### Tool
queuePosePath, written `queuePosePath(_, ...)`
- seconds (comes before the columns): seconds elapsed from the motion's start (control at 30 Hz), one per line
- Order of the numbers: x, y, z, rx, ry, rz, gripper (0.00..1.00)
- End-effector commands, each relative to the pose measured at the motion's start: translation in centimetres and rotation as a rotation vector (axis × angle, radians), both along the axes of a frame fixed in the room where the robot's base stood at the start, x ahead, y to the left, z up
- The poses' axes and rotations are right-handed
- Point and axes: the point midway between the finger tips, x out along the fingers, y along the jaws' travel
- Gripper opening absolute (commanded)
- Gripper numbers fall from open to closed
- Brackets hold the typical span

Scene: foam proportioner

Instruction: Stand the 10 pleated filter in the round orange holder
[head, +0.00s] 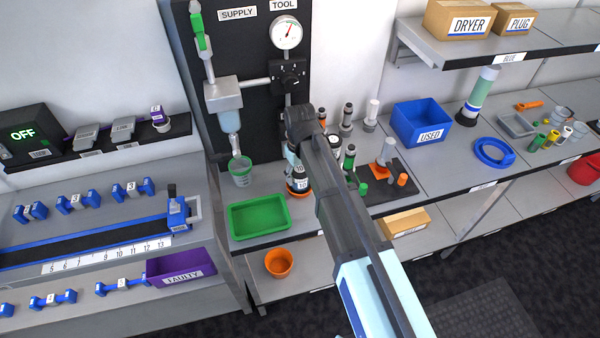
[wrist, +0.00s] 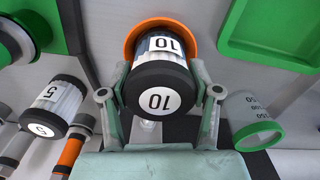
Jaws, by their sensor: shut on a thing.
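The 10 pleated filter (wrist: 160,95) has a dark cap with a white 10 label and pale pleats. In the wrist view my gripper (wrist: 163,84) is shut on it, one finger on each side of the cap. The round orange holder (wrist: 133,42) curves around the far end of the filter; I cannot tell how deep the filter sits. In the head view the filter (head: 300,182) looks upright at the orange holder (head: 291,191), below my arm. My gripper is largely hidden there by my arm.
A green tray (head: 258,232) lies to the left of the holder, with a clear cup (head: 240,170) behind it. Several other filters and fittings stand close on the right, including a 5 filter (wrist: 57,105). An orange pot (head: 279,263) is on the shelf below.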

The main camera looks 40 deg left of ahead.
Motion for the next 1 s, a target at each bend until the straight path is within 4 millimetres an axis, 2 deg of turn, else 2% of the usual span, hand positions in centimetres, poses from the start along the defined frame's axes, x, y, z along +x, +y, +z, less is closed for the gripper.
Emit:
queuePosePath(0.33, 0.0, 0.0, -0.8, -0.001, 0.000, 0.000, 0.25)
queuePosePath(0.37, 0.0, 0.0, -0.7, -0.001, 0.000, 0.000, 0.73)
queuePosePath(0.4, 0.0, 0.0, -0.7, -0.001, 0.000, 0.000, 0.87)
queuePosePath(0.77, 0.0, 0.0, -0.5, 0.000, 0.000, 0.000, 0.87)
queuePosePath(1.0, 0.0, 0.1, 1.1, 0.001, 0.000, 0.000, 0.87)
